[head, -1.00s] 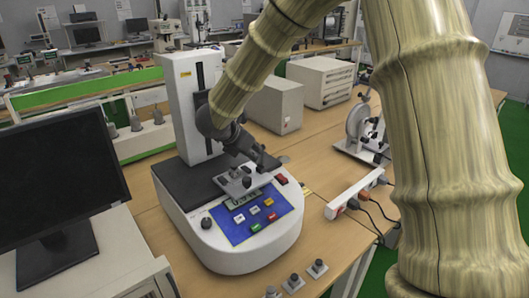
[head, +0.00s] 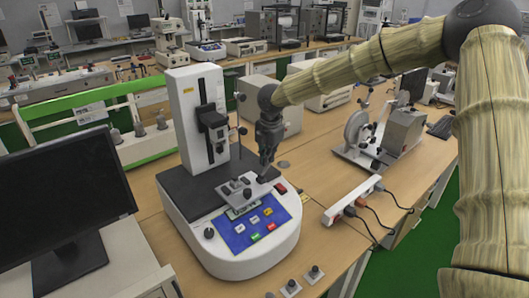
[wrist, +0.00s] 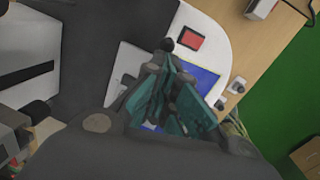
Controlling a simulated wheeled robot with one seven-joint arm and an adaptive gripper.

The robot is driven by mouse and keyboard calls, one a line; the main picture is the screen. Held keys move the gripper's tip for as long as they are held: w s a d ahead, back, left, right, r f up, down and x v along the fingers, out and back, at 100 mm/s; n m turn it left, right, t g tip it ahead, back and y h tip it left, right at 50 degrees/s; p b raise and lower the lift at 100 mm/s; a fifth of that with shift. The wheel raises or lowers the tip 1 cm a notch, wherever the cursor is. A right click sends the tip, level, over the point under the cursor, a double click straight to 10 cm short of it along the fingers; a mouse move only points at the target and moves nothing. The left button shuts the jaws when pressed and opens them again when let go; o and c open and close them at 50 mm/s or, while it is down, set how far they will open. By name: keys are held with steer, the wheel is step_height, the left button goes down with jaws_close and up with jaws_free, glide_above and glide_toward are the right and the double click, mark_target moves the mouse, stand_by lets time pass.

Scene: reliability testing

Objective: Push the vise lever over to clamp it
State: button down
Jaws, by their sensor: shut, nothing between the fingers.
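The white test machine (head: 283,238) stands on the wooden table with a small grey metal vise (head: 234,190) on its dark platform. Small dark knobs show on the vise; which one belongs to the lever is not clear in the head view. In the wrist view a black knob (wrist: 167,44) shows just beyond the fingertips, possibly the lever end. My gripper (head: 264,177) points down just right of and behind the vise, low over the machine. In the wrist view its teal fingers (wrist: 166,66) are together and empty, hiding part of the vise. Contact cannot be told.
The machine's white column (head: 183,108) with a dark carriage (head: 214,130) rises behind the vise. A blue button panel (head: 252,222) lies in front. A red switch (head: 281,188) is close to my gripper. A white power strip (head: 350,202) lies on the table to the right.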

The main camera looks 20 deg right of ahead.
steer(key=shift+w+d+f+g+y+p, duration=0.1)
steer(key=shift+d+f+g+y+p, duration=0.1)
steer(key=shift+d+y, duration=0.2)
steer(key=shift+w+d+f+g+y+p, duration=0.1)
steer(key=shift+d+y+p, duration=0.15)
steer(key=shift+y, duration=0.15)
steer(key=shift+r, duration=0.15)
steer(key=shift+a+r+p, duration=0.15)
steer(key=shift+r+p, duration=0.45)
steer(key=shift+r, duration=0.2)
